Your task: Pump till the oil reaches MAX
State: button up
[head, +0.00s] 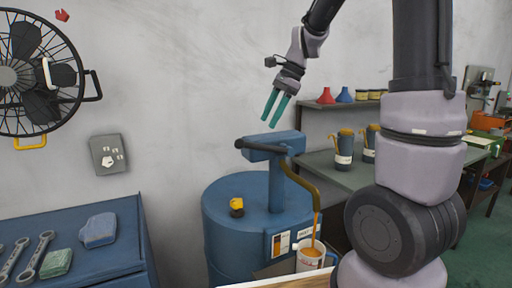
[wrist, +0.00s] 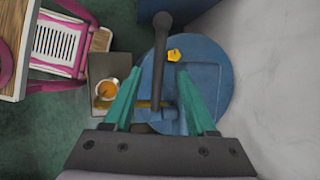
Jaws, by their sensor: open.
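A blue hand pump (head: 272,147) stands on a blue oil drum (head: 228,222). Its dark lever handle (head: 250,146) sticks out to the left; in the wrist view the handle (wrist: 160,65) lies between and beyond my fingers. A brass spout (head: 303,178) curves down to the right above a white jug (head: 310,263). A thin orange streak runs from the spout into the jug. The wrist view shows orange oil (wrist: 107,89) inside the jug; no MAX mark is readable. My gripper (head: 274,107), with teal fingers, is open and empty above the pump, apart from the handle.
A yellow cap (head: 237,207) sits on the drum top. A blue bench (head: 95,265) with wrenches is at left, below a wall fan (head: 40,75). A green bench (head: 335,172) with oil cans is behind at right. A pink-framed seat (wrist: 58,45) shows in the wrist view.

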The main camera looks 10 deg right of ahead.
aim_at(256, 146)
jog(key=x, duration=1)
jog(key=shift+a+f, duration=0.15)
jog(key=shift+f, duration=0.1)
grip_shut()
dwell(1.0)
